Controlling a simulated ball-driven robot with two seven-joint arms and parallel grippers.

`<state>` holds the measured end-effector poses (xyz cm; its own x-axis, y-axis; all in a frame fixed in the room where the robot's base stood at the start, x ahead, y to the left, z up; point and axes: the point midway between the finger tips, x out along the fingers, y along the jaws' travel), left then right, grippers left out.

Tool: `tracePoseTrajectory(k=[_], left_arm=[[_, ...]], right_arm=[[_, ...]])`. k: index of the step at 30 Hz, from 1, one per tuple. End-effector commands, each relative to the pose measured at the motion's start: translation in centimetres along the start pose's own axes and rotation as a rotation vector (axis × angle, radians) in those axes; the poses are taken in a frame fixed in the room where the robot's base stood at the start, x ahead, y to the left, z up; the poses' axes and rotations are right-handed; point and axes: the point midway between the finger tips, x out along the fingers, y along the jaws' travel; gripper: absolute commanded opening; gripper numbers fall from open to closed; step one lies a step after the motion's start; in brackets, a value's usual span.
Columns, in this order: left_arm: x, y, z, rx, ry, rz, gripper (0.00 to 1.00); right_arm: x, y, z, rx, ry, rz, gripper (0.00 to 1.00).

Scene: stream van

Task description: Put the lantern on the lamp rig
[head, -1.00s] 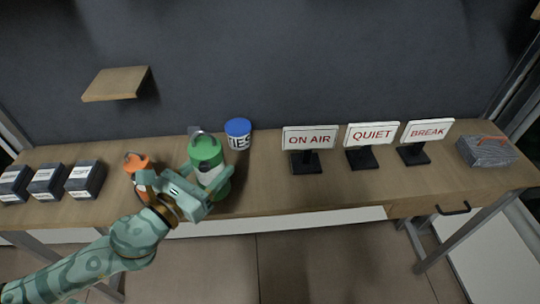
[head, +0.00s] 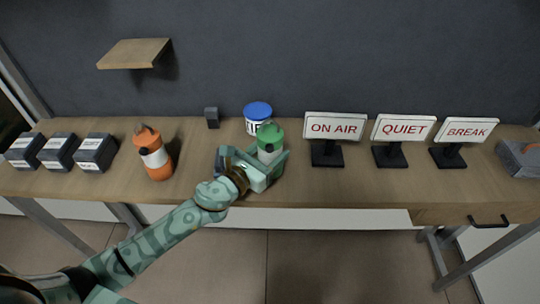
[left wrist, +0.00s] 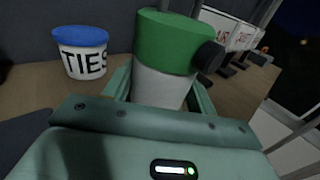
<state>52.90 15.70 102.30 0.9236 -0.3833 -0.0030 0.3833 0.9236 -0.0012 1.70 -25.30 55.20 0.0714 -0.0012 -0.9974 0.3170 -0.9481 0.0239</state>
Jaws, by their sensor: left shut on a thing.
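My left gripper (head: 258,168) is shut on a green lantern (head: 270,137) with a pale band. In the left wrist view the lantern (left wrist: 178,42) stands between the fingers, with a dark round knob on its side. I cannot tell whether its base touches the bench. An orange lantern (head: 154,155) with a white band stands on the bench, left of the gripper. I cannot pick out a lamp rig for certain. A wooden wall shelf (head: 134,54) is at the upper left, and a small dark block (head: 212,117) stands at the bench back. My right gripper is out of view.
A blue-lidded tin (head: 257,112) marked TIES stands just behind the held lantern. To the right stand the signs ON AIR (head: 335,127), QUIET (head: 403,129) and BREAK (head: 466,131), then a grey box (head: 521,158). Several dark boxes (head: 59,151) line the bench's left end.

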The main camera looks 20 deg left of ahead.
Motion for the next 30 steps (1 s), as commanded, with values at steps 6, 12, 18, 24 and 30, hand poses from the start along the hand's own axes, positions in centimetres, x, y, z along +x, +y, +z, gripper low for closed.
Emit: tracePoseTrajectory(k=[6,12,18,24,30], left_arm=[[0.0,0.1,0.1,0.001,-0.004,0.000,0.27],[0.0,0.0,-0.2,0.001,-0.002,0.000,0.76],[0.0,0.0,-0.1,0.001,-0.003,0.000,0.78],[-0.6,0.1,0.1,0.000,-0.002,0.000,0.78],[-4.8,0.0,-0.2,-0.001,0.001,0.000,0.78]], right_arm=[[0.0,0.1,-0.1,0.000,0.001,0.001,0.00],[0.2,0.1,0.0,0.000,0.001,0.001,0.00],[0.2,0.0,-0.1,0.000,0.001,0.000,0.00],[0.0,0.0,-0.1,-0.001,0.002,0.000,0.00],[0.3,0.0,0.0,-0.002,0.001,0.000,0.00]])
